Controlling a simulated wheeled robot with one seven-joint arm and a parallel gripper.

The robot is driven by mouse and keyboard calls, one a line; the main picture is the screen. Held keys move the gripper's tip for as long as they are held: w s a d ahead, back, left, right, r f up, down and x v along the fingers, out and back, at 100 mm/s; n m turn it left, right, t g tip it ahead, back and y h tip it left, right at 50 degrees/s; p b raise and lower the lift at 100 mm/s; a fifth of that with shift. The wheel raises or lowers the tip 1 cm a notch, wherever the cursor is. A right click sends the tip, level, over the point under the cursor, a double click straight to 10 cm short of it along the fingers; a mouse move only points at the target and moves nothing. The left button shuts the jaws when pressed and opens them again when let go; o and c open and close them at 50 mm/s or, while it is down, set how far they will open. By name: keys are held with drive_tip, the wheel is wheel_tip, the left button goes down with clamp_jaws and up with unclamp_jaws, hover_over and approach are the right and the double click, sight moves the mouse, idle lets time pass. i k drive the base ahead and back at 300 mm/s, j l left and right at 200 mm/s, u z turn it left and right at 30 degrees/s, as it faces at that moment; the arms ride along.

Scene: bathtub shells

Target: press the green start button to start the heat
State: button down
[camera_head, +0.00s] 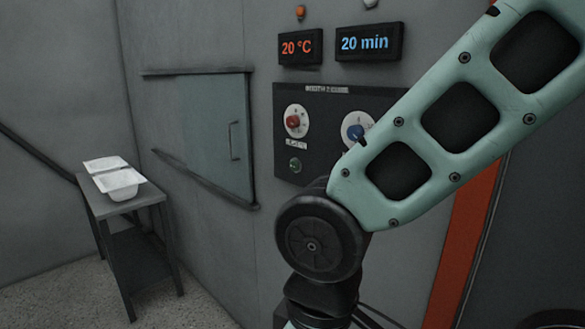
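The green button (295,165) sits low on the left of the dark control panel (325,100) on the grey wall. It looks dark green and unlit. Above it on the panel is a red knob (293,121), and a blue knob (355,132) is to the right, partly bordered by my arm. Above the panel, one display (300,47) reads 20 °C and another display (368,42) reads 20 min. My pale green arm crosses the right half of the view and hides the panel's lower right. My gripper is not in view.
A grey table (128,206) with white shells (120,184) stands at the left. A closed hatch with a handle (234,141) is in the wall between table and panel. An orange-red vertical strip (462,240) is behind my arm. The floor before the hatch is clear.

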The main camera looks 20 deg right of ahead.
sight(294, 166)
drive_tip(key=i+j, duration=0.7)
drive_tip(key=j, duration=0.25)
drive_tip(key=i+j, duration=0.35)
drive_tip(key=j+z, duration=0.1)
drive_tip(key=z, duration=2.1)
